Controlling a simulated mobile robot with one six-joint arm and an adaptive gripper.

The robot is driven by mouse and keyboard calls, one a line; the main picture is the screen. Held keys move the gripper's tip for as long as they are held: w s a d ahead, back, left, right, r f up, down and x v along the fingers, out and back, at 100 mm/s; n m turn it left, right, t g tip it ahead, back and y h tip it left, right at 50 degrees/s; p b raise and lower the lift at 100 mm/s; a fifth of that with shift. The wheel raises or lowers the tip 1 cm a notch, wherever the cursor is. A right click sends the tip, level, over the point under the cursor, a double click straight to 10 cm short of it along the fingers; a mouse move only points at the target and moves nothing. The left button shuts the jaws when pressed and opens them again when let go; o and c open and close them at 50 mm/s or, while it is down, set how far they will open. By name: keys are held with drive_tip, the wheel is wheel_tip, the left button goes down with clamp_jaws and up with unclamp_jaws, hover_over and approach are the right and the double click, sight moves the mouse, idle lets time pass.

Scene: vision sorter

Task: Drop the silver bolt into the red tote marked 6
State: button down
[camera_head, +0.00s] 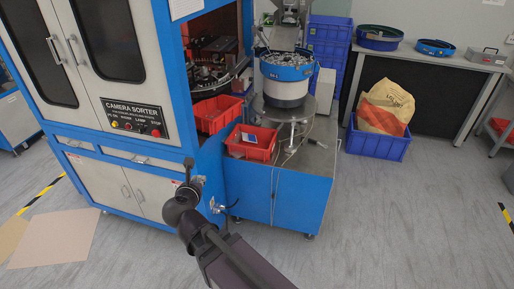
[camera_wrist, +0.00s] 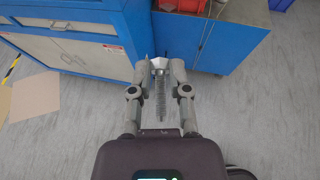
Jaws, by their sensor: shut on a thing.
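My gripper (camera_wrist: 160,66) is shut on the silver bolt (camera_wrist: 158,88) in the wrist view. The bolt's bright head lies between the fingertips and its threaded shank points back toward the wrist. In the head view my gripper (camera_head: 189,172) is small, in front of the blue machine, and the bolt cannot be made out there. Two red totes show in the head view: one in the machine's opening (camera_head: 213,121), one on the metal-topped blue stand (camera_head: 250,151). I cannot read a 6 on either. The gripper is apart from both, lower and nearer the camera.
The camera sorter cabinet (camera_head: 133,112) stands left. A blue-rimmed bowl feeder (camera_head: 286,88) stands on the stand behind the front tote. A blue crate with sacks (camera_head: 376,142) sits under the table at right. The grey floor (camera_head: 400,230) is clear at right; cardboard (camera_head: 55,238) lies at left.

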drive_tip(key=shift+s+a, duration=0.1)
drive_tip(key=shift+s, duration=0.25)
drive_tip(key=shift+w+d, duration=0.2)
